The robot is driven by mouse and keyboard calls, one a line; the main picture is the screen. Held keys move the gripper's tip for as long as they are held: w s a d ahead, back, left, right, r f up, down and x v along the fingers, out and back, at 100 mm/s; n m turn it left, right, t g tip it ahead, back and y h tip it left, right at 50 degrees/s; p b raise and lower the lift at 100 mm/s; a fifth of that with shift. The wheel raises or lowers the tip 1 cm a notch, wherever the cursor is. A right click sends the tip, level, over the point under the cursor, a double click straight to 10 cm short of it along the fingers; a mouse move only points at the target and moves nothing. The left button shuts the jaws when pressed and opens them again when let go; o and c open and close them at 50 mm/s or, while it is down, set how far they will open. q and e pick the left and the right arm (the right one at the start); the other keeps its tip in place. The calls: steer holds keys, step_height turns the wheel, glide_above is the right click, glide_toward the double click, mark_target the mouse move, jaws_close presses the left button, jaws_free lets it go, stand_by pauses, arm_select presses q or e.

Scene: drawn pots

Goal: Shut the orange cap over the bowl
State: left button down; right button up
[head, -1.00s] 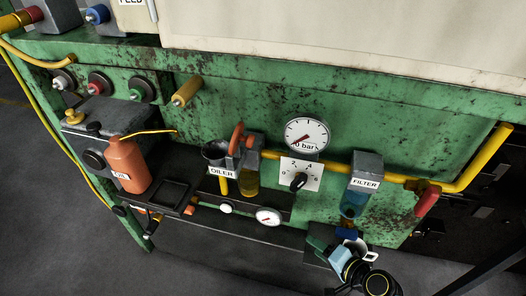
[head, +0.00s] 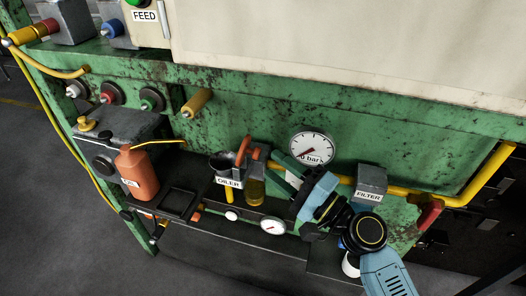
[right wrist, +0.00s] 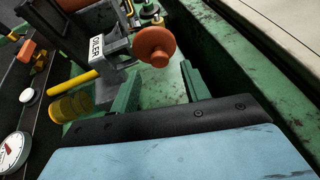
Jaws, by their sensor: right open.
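The orange cap (head: 243,151) stands tipped up on its hinge at the right edge of the dark bowl (head: 221,164), which is uncovered on top of the oiler (head: 229,183). In the right wrist view the cap (right wrist: 155,46) is a round orange disc just beyond my fingertips. My right gripper (head: 276,167) reaches in from the lower right, to the right of the cap. Its two green fingers (right wrist: 158,84) are apart with nothing between them, and I see no contact with the cap. My left gripper is not in view.
A round gauge (head: 311,148) and the filter (head: 371,182) are close by my right arm. A yellow pipe (head: 470,197) runs along the panel. An orange oil bottle (head: 138,172) stands left of the bowl on the shelf. A small gauge (head: 272,226) sits below.

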mark_target(251, 153)
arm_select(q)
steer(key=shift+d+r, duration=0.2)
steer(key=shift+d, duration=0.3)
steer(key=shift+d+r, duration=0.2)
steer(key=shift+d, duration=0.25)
arm_select(e)
steer(key=x, duration=0.4)
steer(key=shift+w+a+r, duration=0.1)
steer(key=shift+w+a, duration=0.15)
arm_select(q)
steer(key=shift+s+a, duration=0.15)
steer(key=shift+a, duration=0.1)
arm_select(e)
jaws_close()
